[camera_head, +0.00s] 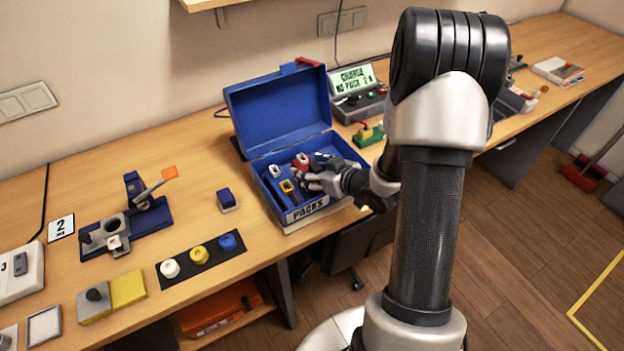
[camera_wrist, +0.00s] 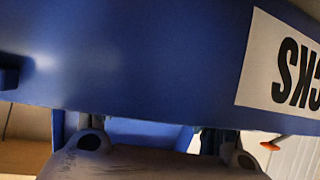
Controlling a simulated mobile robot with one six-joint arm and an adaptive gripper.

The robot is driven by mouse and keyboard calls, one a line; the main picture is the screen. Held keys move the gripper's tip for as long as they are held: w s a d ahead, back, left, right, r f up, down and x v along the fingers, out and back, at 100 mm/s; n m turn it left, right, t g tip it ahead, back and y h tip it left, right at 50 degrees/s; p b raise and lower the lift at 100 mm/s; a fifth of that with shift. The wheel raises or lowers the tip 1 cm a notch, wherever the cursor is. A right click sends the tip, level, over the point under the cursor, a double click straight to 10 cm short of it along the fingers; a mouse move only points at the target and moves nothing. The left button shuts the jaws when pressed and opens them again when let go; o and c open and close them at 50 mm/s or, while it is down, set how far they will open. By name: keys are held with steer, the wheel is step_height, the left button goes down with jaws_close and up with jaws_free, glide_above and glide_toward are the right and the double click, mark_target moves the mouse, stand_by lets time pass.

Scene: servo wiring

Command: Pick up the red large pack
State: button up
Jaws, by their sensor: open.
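The blue box (camera_head: 268,213), labelled PACKS, stands open on the bench in the head view. A red pack (camera_head: 301,160) with a pale top is inside at the back, close beside my gripper (camera_head: 310,178). A yellow-topped pack (camera_head: 287,187) and a white-topped pack (camera_head: 275,171) stand to its left. My gripper is open, low over the right part of the box, and hides some of the inside. The wrist view shows mostly the box's blue wall (camera_wrist: 130,60) and its label close up, with my gripper at the bottom. I cannot make out the red pack there.
The box lid (camera_head: 275,95) stands raised behind. A charger with a green display (camera_head: 353,78) is behind right. A small blue block (camera_head: 226,199) and a strip with white, yellow and blue knobs (camera_head: 199,256) are left of the box. Bench between is clear.

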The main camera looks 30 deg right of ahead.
steer(key=shift+r, duration=0.1)
jaws_close()
stand_by(0.7)
